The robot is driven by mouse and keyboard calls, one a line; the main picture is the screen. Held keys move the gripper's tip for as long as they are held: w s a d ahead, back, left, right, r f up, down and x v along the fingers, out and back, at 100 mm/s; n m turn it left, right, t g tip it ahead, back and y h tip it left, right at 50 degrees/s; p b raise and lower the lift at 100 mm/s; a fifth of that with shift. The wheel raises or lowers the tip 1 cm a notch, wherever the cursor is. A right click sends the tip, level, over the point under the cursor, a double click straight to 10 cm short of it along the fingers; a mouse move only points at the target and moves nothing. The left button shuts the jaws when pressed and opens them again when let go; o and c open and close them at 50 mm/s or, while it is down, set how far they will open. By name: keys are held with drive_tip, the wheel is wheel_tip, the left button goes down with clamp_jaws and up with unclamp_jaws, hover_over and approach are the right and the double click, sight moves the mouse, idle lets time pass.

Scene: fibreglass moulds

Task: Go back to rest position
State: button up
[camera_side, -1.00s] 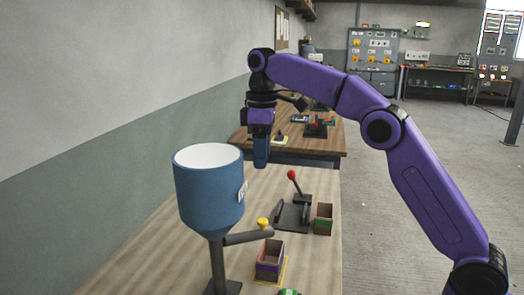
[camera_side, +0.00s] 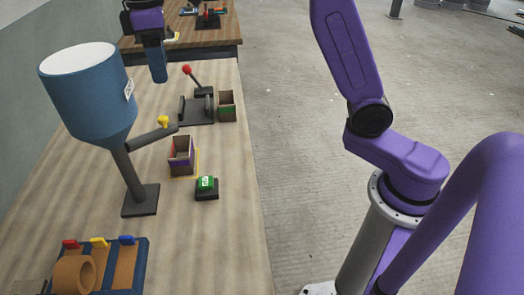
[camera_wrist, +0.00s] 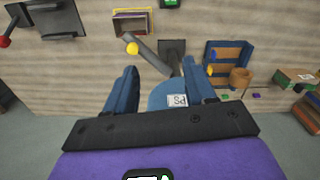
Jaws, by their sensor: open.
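My gripper (camera_side: 158,66) hangs fingers down over the far part of the wooden bench, to the right of the blue hopper (camera_side: 92,100) in the side view. In the wrist view my gripper (camera_wrist: 160,68) shows two blue fingers spread apart with nothing held between them. The hopper (camera_wrist: 168,96) with its white label shows between and partly behind the fingers. The upper part of my arm is cut off by the top of the side view.
On the bench stand a red-knobbed lever press (camera_side: 196,108), a box with a green label (camera_side: 227,106), a purple-labelled box (camera_side: 181,156), a green button (camera_side: 206,187) and a blue rack (camera_side: 140,270). The hopper's spout (camera_side: 152,136) has a yellow knob. Bare bench lies at front right.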

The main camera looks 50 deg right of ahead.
drive_tip(key=s+d+f, duration=0.4)
drive_tip(key=s+d, duration=0.1)
drive_tip(key=s, duration=0.5)
drive_tip(key=s+d+f+n, duration=0.1)
drive_tip(key=s+d+f, duration=0.4)
drive_tip(key=s, duration=0.6)
drive_tip(key=s+d+f, duration=0.5)
drive_tip(key=s, duration=0.6)
drive_tip(key=shift+n, duration=0.4)
